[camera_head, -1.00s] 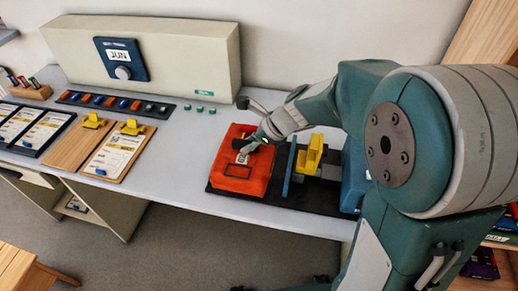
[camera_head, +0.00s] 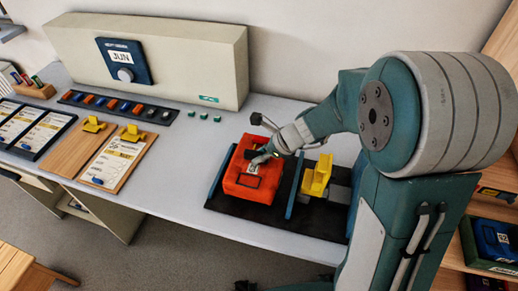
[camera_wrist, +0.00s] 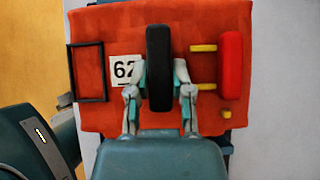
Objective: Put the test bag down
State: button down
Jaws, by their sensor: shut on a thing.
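The test bag (camera_head: 248,187) is an orange block-like bag with a black handle and a white label. My gripper (camera_head: 262,159) is at its top. In the wrist view, the two fingers of my gripper (camera_wrist: 160,92) are shut from both sides on the black handle (camera_wrist: 158,50). The bag (camera_wrist: 100,30) there shows a "62" label, an empty black frame and a red piece with yellow pegs. In the head view the bag is over the black base (camera_head: 235,222), between two blue bars (camera_head: 219,172). I cannot tell whether its underside touches the base.
A yellow piece (camera_head: 317,178) stands right of the bag, beyond the right blue bar (camera_head: 295,186). Clipboards (camera_head: 115,158) and a row of coloured pieces (camera_head: 110,103) lie to the left. The table (camera_head: 178,170) between them and the base is clear.

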notch_tip(320, 180, down, 3)
jog(key=shift+d, duration=0.1)
jog(key=shift+f, duration=0.3)
jog(key=c, duration=0.5)
grip_release()
jog(key=shift+f, duration=0.1)
